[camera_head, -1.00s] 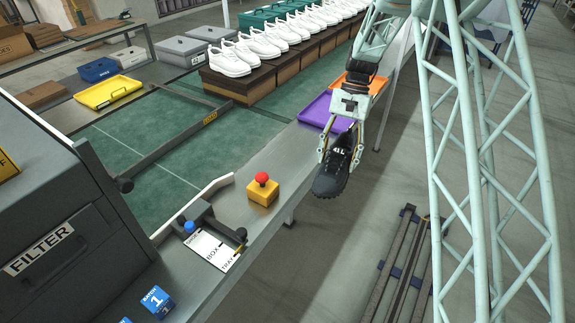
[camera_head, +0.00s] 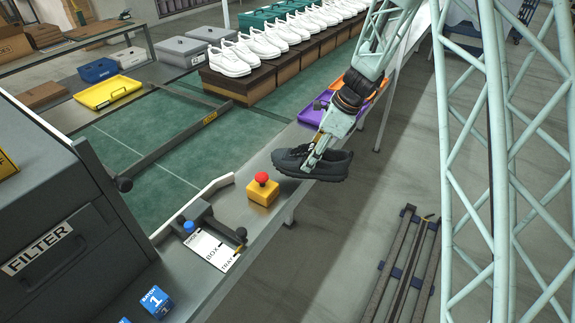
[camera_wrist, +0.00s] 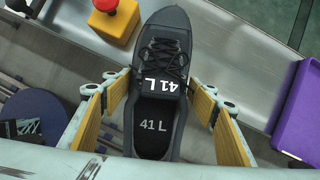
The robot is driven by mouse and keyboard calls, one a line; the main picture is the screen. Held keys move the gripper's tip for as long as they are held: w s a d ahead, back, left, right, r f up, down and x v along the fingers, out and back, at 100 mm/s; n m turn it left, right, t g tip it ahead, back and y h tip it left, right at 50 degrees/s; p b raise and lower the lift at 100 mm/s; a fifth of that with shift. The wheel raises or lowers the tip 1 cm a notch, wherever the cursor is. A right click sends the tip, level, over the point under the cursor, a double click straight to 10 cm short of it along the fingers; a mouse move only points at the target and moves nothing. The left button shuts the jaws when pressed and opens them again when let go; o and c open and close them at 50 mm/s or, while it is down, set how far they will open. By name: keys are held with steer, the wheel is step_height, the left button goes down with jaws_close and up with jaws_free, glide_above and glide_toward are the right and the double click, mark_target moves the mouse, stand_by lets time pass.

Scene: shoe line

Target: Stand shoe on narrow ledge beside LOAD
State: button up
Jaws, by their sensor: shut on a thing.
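A black lace-up shoe (camera_head: 332,167), marked 41 L, is held sole down, its toe pointing left toward the yellow box with the red button. My gripper (camera_head: 312,163) is shut on it, with one finger on each side. In the wrist view the shoe (camera_wrist: 164,45) shows from above between the yellow-padded fingers of my gripper (camera_wrist: 157,92). The narrow grey metal ledge (camera_head: 228,211) runs along the green surface, under or just beside the shoe. Whether the sole touches it is hidden. The LOAD label (camera_head: 210,118) is on a dark bar across the green surface.
The yellow button box (camera_head: 262,192) stands on the ledge just left of the shoe. A purple tray (camera_head: 312,113) and an orange tray (camera_head: 372,88) lie behind my gripper. White shoes (camera_head: 262,48) stand on boxes behind. A bracket with a box-tray card (camera_head: 213,250) is in front.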

steer(key=m, duration=0.1)
steer(key=m+t, duration=0.1)
steer(key=m, duration=0.1)
steer(key=shift+s+d+m, duration=0.1)
steer(key=shift+d+m, duration=0.2)
steer(key=shift+d, duration=0.1)
steer(key=w+a+f, duration=0.1)
steer(key=w+a, duration=0.9)
steer(key=a, duration=0.1)
steer(key=shift+w+f+b, duration=0.2)
steer(key=shift+w+b, duration=0.05)
steer(key=shift+b, duration=0.2)
steer(key=shift+d+b+x, duration=0.15)
steer(key=shift+b+x, duration=0.25)
steer(key=shift+x, duration=0.5)
steer(key=shift+d+b+x, duration=0.2)
steer(key=shift+b+x, duration=0.2)
steer(key=shift+x, duration=0.5)
steer(key=shift+f, duration=0.2)
steer(key=o, duration=0.7)
steer(key=shift+f, duration=0.1)
steer(key=o, duration=0.4)
